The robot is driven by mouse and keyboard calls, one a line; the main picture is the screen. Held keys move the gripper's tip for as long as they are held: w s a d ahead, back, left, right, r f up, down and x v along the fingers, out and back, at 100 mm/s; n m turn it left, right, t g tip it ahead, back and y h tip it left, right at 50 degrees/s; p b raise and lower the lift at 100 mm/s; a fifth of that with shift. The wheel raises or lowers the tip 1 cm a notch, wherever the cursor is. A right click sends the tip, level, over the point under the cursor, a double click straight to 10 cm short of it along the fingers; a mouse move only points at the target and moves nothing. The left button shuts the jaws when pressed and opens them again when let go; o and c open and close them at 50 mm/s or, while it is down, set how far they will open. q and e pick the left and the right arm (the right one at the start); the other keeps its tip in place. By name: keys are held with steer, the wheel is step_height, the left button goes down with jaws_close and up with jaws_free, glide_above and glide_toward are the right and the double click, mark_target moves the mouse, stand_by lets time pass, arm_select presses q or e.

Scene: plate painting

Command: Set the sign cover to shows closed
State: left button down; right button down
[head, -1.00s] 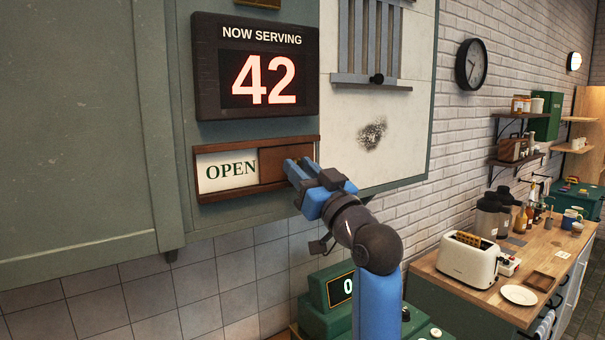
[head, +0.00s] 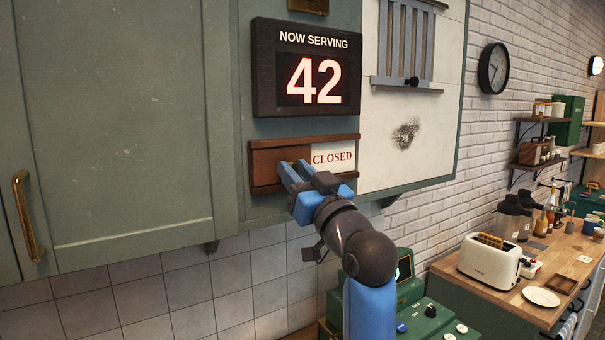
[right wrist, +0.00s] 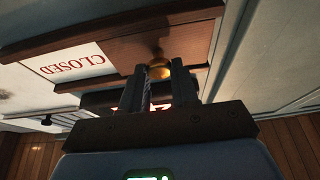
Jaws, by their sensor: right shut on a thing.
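The sign on the green wall panel shows the word CLOSED (head: 332,158) on its right half. The brown wooden sliding cover (head: 270,160) covers the left half, inside a wooden frame. My right gripper (head: 290,172) is at the cover, its blue fingers reaching up to it from below right. In the right wrist view a brass knob (right wrist: 159,71) on the cover sits at the tips of the dark fingers (right wrist: 162,85), which are shut on it. The CLOSED lettering (right wrist: 75,66) also shows there, upside down. My left gripper is not in view.
A NOW SERVING display (head: 306,68) reading 42 hangs just above the sign. A slatted slider with a black knob (head: 411,82) is at the upper right. A green till (head: 425,315) stands below my right arm. A toaster (head: 490,262) is on the wooden counter at right.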

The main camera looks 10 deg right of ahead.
steer(key=c, duration=1)
jaws_free()
steer(key=shift+a, duration=0.15)
steer(key=shift+o, duration=0.6)
steer(key=shift+s+a, duration=0.15)
steer(key=b+v, duration=0.4)
steer(key=v, duration=0.6)
steer(key=shift+s, duration=0.35)
